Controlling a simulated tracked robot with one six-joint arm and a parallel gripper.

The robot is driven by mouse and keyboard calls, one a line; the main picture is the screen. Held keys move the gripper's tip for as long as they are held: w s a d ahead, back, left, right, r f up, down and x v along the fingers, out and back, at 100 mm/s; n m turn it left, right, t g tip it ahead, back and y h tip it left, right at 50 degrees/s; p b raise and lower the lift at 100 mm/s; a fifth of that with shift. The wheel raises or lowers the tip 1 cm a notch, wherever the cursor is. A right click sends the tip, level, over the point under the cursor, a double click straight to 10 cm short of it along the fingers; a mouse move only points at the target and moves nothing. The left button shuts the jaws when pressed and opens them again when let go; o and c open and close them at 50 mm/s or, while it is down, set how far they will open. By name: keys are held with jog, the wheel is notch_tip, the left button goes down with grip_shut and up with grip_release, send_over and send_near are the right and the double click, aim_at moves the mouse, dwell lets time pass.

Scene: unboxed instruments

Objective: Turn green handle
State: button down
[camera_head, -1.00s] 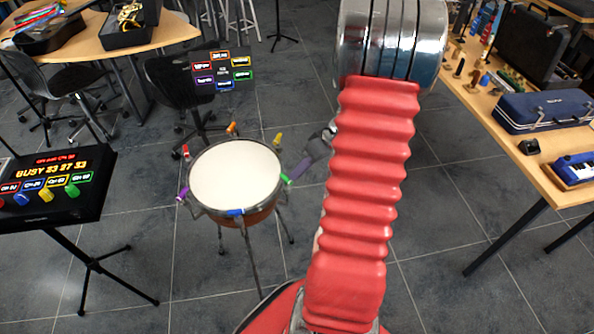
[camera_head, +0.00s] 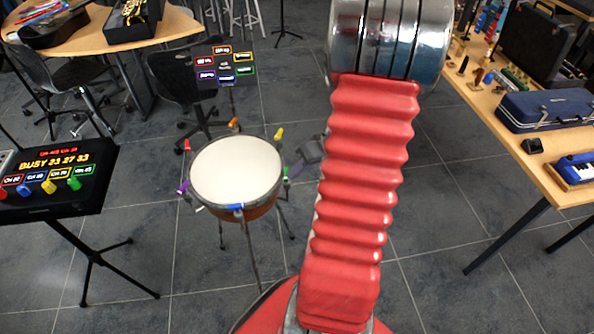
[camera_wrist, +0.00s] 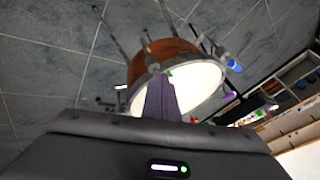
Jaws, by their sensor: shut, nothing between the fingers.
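The drum (camera_head: 236,172) has a pale round head, and coloured handles stand around its rim. The green handle (camera_head: 286,172) is at the drum's right edge in the head view. In the wrist view a bit of green (camera_wrist: 170,73) shows at the rim, just past my fingertips. My gripper (camera_head: 298,164) is at the right of the drum, close beside the green handle, partly behind my red arm sleeve. In the wrist view my gripper (camera_wrist: 160,82) is shut and empty, its purple-grey fingers overlapping the drum's edge. I cannot tell whether they touch the handle.
Other drum handles are blue (camera_head: 235,207), purple (camera_head: 183,187), red (camera_head: 187,145), orange (camera_head: 233,123) and yellow (camera_head: 278,133). A small label board (camera_head: 225,66) stands behind. A lit console (camera_head: 55,180) stands at left. A wooden table (camera_head: 548,170) with cases is at right.

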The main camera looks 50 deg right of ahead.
jog(key=shift+w+d, duration=0.55)
dwell(0.4)
jog(key=s+f+v, duration=0.1)
jog(key=s+v, duration=0.1)
jog(key=v, duration=1)
jog(key=shift+s+a, duration=0.35)
jog(key=shift+s, duration=0.05)
